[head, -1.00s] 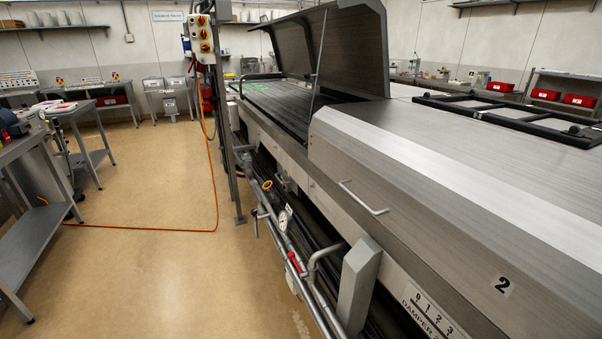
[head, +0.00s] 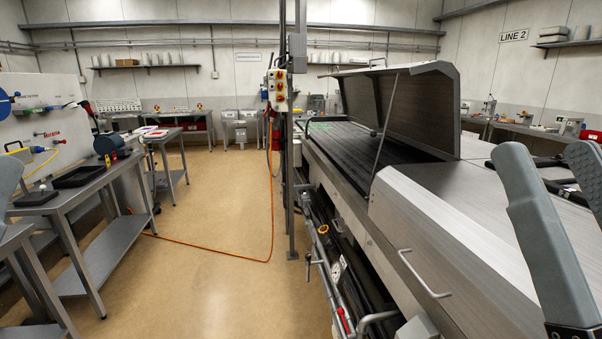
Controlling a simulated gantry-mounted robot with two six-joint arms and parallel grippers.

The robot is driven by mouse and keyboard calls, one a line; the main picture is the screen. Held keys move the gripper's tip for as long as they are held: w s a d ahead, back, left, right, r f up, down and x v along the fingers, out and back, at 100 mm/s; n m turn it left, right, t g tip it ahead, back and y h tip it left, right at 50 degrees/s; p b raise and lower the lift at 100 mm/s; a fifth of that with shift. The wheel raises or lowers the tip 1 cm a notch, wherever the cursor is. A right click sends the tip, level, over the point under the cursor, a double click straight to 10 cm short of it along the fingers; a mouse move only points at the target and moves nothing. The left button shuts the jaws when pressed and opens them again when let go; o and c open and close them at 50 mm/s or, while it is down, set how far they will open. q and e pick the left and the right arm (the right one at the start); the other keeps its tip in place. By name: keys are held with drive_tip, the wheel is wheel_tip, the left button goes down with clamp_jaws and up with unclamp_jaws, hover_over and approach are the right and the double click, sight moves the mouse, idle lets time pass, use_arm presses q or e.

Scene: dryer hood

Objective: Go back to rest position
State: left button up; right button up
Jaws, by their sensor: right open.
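My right gripper (head: 548,156) is at the right edge of the head view, fingers pointing up. Its two grey fingers stand apart with nothing between them. It shows in front of the dryer's closed metal cover and touches nothing that I can see. A grey piece that looks like a fingertip of my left gripper (head: 8,178) shows at the left edge. The rest of that gripper is out of frame. The dryer hood (head: 425,108) stands raised on its strut over the dark dryer bed (head: 335,145).
A steel bench (head: 90,190) with a black tray (head: 82,177) stands at the left. A switch box (head: 278,90) on a post is at the middle, with an orange cable (head: 272,215) running to the floor.

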use_arm(q)
wheel_tip(320, 180, up, 38)
drive_tip(key=p, duration=3.6)
use_arm(e)
wheel_tip(320, 180, up, 38)
use_arm(q)
wheel_tip(320, 180, down, 41)
drive_tip(key=b, duration=4.2)
use_arm(e)
wheel_tip(320, 180, down, 41)
drive_tip(key=shift+f, duration=0.15)
use_arm(q)
drive_tip(key=shift+d+f, duration=0.1)
drive_tip(key=shift+f, duration=0.05)
use_arm(e)
drive_tip(key=shift+d+h, duration=0.15)
drive_tip(key=shift+h, duration=0.15)
